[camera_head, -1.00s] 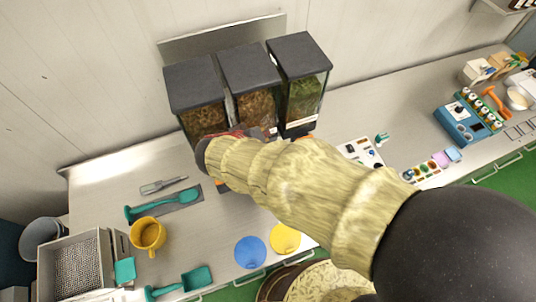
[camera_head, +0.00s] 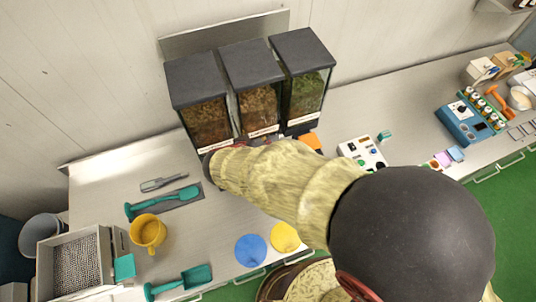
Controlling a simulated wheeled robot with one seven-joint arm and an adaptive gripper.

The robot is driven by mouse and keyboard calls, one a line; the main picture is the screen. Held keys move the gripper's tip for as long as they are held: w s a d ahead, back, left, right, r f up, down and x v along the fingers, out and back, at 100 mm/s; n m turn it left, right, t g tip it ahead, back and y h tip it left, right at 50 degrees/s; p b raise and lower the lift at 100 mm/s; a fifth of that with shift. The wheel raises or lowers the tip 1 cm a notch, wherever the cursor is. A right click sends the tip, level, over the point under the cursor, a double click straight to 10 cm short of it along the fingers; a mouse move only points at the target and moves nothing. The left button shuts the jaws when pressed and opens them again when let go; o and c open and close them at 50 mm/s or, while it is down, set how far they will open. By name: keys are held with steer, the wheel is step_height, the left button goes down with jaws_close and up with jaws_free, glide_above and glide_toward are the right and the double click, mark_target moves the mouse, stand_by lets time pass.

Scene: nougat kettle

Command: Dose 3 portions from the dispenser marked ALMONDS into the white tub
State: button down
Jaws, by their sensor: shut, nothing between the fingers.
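Three clear dispensers with dark lids stand in a row against the back wall. The left dispenser (camera_head: 207,125) holds dark brown pieces, the middle dispenser (camera_head: 259,107) lighter brown pieces, the right dispenser (camera_head: 305,98) green ones. Their front labels are too small to read, so I cannot tell which says ALMONDS. An orange part (camera_head: 311,141) shows below the right dispenser. My cloth-sleeved arm reaches across to just below the left and middle dispensers. My gripper is hidden beyond the arm's dark end. I see no white tub; my arm covers the counter under the dispensers.
Left on the counter are a yellow jug (camera_head: 148,232), teal scoops (camera_head: 182,283) and a grey bin (camera_head: 76,263) of granules. Blue (camera_head: 250,250) and yellow (camera_head: 285,237) discs lie near the front edge. A white control panel (camera_head: 362,153) and a blue rack (camera_head: 468,118) stand right.

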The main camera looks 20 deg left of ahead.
steer(key=shift+f+b, duration=1.15)
steer(key=shift+f, duration=0.05)
steer(key=shift+f+b, duration=1.45)
steer(key=shift+b, duration=0.85)
stand_by(1.7)
steer(key=shift+r, duration=0.2)
steer(key=shift+r+p, duration=0.45)
steer(key=shift+r, duration=0.85)
steer(key=shift+r+p, duration=0.6)
steer(key=shift+r, duration=1.9)
